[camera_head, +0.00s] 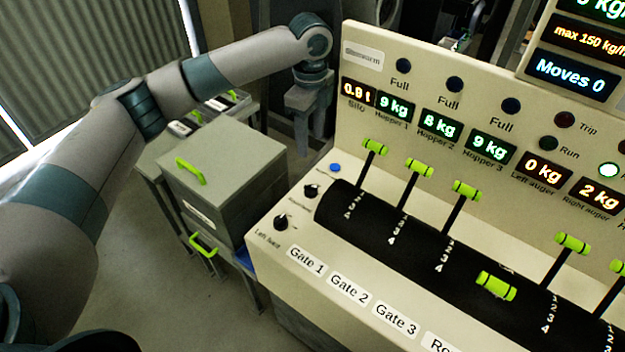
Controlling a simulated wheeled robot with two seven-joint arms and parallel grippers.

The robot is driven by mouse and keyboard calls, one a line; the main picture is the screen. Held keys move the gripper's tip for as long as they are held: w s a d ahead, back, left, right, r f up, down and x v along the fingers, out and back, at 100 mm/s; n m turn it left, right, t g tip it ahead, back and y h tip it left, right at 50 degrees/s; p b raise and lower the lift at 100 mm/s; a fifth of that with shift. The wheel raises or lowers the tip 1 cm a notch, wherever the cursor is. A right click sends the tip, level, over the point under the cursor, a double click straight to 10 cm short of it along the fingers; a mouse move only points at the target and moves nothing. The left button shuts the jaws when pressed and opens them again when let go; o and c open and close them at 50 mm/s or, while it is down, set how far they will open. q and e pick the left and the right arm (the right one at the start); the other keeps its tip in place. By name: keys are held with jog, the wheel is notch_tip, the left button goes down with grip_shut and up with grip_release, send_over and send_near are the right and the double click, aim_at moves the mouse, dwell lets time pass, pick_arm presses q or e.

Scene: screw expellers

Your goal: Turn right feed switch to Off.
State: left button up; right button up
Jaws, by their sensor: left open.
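The control panel (265,225) carries two small black rotary knobs at its left end. The upper knob (311,190) has a label too small to read surely. The lower knob (281,222) stands near a label that seems to begin with "Left". I see no switch readable as right feed. My left gripper (303,125) hangs fingers down beside the panel's left edge, behind the knobs and apart from them. It is open, and I see nothing in it. My right gripper is out of view.
Several green-handled levers (420,167) rise from a black curved cover on the panel. Displays and lamps fill the upright back plate (420,85). A grey box (225,170) with green handles stands left of the panel. Floor (150,270) is free in front of it.

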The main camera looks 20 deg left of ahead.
aim_at(311, 186)
pick_arm(q)
notch_tip(311, 186, down, 16)
jog(key=p, duration=0.6)
jog(key=shift+s, duration=0.1)
jog(key=shift+f, duration=0.7)
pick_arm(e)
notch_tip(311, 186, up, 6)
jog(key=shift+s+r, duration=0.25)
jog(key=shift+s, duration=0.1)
pick_arm(q)
jog(key=c, duration=1.1)
